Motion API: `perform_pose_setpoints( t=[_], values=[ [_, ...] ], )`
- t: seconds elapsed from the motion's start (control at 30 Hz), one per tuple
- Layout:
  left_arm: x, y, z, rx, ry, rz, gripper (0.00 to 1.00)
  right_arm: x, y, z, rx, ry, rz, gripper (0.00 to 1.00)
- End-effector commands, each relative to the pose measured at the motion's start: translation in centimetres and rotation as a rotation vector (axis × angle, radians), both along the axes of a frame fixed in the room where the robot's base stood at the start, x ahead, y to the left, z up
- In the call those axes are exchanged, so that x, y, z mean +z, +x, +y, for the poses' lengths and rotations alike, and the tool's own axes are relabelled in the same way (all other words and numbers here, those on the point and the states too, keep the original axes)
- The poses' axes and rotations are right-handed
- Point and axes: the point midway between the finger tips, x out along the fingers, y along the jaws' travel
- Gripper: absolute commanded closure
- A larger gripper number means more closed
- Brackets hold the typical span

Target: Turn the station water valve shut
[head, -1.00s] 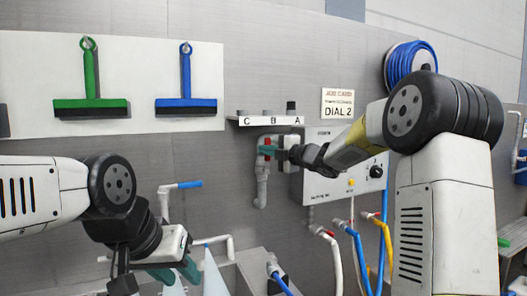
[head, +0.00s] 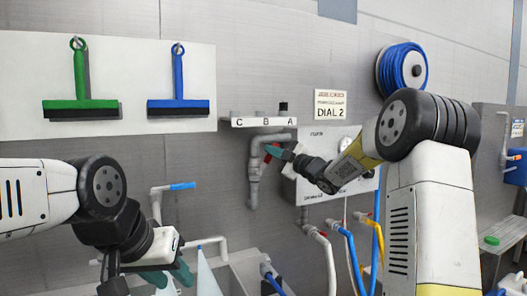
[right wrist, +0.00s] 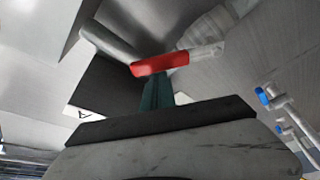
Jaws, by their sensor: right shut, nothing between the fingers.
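The station water valve is a grey wall pipe (head: 254,175) with a red handle (head: 267,157), under the lettered shelf. My right gripper (head: 273,150) is at the valve, its teal fingers beside the red handle and partly covering it. In the right wrist view the red handle (right wrist: 160,64) lies across the tips of the shut teal fingers (right wrist: 157,92); whether they touch it I cannot tell. Nothing is between the fingers. My left gripper (head: 168,276) is low at the left, fingers apart and empty, above the sink area.
A control box (head: 312,192) with a dial stands right of the valve, partly behind my right arm. A shelf (head: 262,122) lettered C, B, A is above. Blue-handled tap (head: 182,186), hoses (head: 328,255) and sink (head: 240,268) lie below. Green and blue squeegees hang upper left.

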Motion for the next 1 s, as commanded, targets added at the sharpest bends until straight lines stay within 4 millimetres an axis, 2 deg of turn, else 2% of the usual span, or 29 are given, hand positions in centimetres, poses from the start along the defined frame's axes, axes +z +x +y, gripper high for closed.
perform_pose_setpoints(
  t=[0.5, 1.0],
  values=[
    [0.0, 0.0, 0.0, 0.0, 0.0, 0.0, 0.64, -2.6, 1.3, -3.2, -0.001, 0.456, 0.192, 1.0],
    [0.0, 0.0, 0.0, 0.0, 0.0, 0.0, 0.64, -5.4, 1.9, -4.5, 0.0, 0.816, 0.341, 1.0]
  ],
)
